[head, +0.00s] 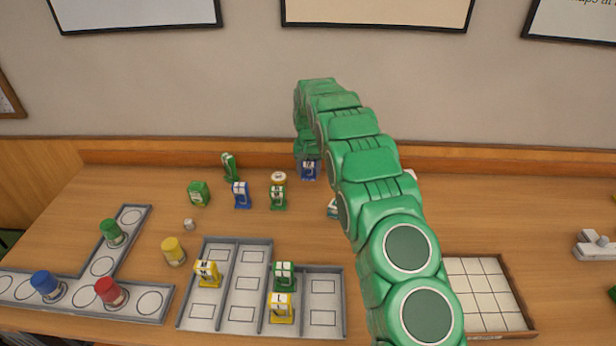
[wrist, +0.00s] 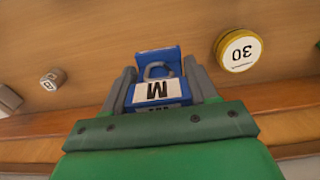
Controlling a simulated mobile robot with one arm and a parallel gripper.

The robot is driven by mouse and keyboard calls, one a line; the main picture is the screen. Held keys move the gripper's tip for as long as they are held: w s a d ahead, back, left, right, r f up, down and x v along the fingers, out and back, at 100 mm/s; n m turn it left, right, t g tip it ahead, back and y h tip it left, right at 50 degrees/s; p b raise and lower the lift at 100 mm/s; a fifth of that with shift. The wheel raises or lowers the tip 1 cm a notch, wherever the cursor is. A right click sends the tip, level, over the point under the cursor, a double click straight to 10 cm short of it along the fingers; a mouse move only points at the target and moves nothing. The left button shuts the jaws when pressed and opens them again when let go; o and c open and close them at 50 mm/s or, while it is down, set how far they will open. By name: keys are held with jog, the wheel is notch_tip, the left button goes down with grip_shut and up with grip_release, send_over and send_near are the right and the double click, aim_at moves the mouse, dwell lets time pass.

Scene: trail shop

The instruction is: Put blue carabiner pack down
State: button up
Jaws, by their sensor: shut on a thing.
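A blue carabiner pack (head: 309,171) is between the fingers of my gripper (head: 308,163) near the back of the wooden table. In the wrist view, the pack (wrist: 158,66) shows a carabiner shape and a white label with an M. My gripper's two grey fingers (wrist: 157,84) are shut on its sides. I cannot tell whether the pack's base touches the table. Another blue pack (head: 241,195) stands to the left. My arm hides part of the table to the right.
A round yellow-and-white tin (wrist: 238,50) marked 30 stands beside the held pack. Green packs (head: 278,198) stand nearby. A grey compartment tray (head: 260,242) holds yellow and green packs in front. A tiled tray (head: 530,325) is front right. The wall (head: 200,85) rises behind.

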aim_at(308, 176)
jog(key=shift+w+a+f, duration=0.1)
jog(key=shift+w+f, duration=0.45)
jog(key=shift+f, duration=1.7)
jog(key=shift+f, duration=0.1)
jog(key=o, duration=1.1)
